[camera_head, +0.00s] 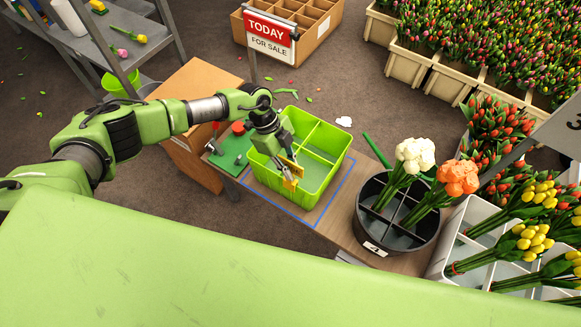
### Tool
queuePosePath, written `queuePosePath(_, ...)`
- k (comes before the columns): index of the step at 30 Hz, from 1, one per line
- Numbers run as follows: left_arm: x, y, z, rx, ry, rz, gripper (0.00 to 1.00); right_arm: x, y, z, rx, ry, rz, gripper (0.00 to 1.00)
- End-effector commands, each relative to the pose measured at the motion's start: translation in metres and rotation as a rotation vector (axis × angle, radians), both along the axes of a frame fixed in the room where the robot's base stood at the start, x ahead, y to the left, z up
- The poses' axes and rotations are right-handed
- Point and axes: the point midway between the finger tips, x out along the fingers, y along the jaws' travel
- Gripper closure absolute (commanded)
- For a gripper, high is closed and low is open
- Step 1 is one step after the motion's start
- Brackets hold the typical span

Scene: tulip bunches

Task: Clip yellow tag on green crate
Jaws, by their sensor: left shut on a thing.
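The green crate (327,137) stands on the table inside a blue outline and has inner dividers. My left arm reaches in from the left, and my left gripper (290,165) is over the crate's near left part. It is shut on the yellow tag (291,184), which is at the crate's near wall. I cannot tell whether the tag touches the rim. My right gripper is not in view.
A dark round bucket (368,224) with white and orange flower bunches stands right of the crate. White crates (447,247) of yellow tulips are further right. A green mat (229,160) with small items lies to the left. A sale sign (270,37) stands behind.

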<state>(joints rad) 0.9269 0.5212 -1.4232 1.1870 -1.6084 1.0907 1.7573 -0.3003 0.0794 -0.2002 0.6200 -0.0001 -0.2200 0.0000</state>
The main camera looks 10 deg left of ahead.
Motion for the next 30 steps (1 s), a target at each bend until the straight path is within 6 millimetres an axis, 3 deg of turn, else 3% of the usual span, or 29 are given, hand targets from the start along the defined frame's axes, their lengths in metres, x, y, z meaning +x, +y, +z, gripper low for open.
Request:
queuePosePath(3, 0.0, 0.0, 0.0, 0.0, 0.0, 0.0, 1.0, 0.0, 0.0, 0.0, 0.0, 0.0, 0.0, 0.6)
queuePosePath(4, 0.0, 0.0, 0.0, 0.0, 0.0, 0.0, 0.83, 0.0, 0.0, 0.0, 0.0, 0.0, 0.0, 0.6)
queuePosePath(6, 0.0, 0.0, 0.0, 0.0, 0.0, 0.0, 0.66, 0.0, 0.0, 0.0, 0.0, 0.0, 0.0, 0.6)
queuePosePath(20, 0.002, 0.004, 0.009, 0.001, -0.001, 0.003, 0.66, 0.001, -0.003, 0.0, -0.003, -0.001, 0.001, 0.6)
queuePosePath(30, 0.012, 0.03, 0.071, 0.001, -0.003, 0.002, 0.66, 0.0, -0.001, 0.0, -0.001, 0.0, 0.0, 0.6)
